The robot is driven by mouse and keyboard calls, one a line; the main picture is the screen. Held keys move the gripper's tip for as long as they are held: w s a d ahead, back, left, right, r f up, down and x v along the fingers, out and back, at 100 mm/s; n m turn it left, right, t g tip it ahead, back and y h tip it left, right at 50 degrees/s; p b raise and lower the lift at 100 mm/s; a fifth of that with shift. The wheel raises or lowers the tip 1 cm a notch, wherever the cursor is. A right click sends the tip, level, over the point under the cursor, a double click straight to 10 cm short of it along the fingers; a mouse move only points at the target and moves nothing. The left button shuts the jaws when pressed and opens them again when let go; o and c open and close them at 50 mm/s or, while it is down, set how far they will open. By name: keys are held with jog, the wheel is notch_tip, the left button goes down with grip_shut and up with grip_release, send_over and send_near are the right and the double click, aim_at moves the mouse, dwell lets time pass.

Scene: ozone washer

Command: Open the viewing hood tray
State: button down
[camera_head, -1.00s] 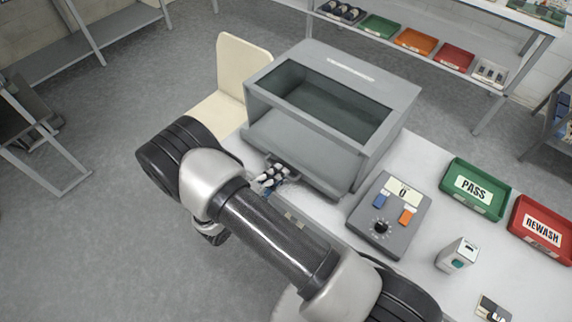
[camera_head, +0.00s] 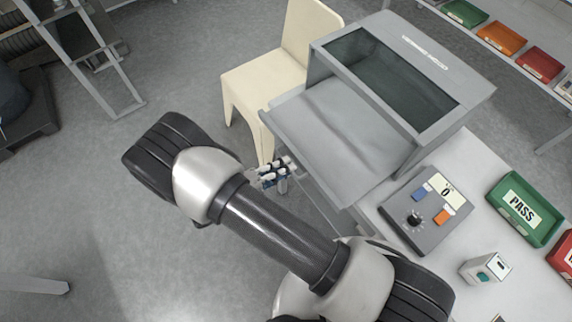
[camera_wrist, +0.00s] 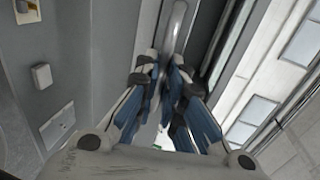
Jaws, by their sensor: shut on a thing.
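The viewing hood (camera_head: 400,70) is a grey box with a dark window on the table. Its grey tray (camera_head: 330,140) sticks well out of the hood's front, past the table edge. My gripper (camera_head: 275,172) is at the tray's front edge. In the wrist view my gripper (camera_wrist: 165,75) is shut around a grey bar-like handle (camera_wrist: 178,30). The handle is hidden behind the fingers and tray in the head view.
A cream chair (camera_head: 270,75) stands close behind the tray. A control box (camera_head: 425,210), a small white box (camera_head: 486,267) and a green PASS bin (camera_head: 525,208) are on the table at right. The floor at left is mostly clear.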

jog(key=c, duration=2)
grip_release()
jog(key=shift+o, duration=0.2)
jog(key=shift+a, duration=0.1)
jog(key=v, duration=1.1)
jog(key=shift+s+a, duration=0.3)
jog(key=shift+r, duration=0.1)
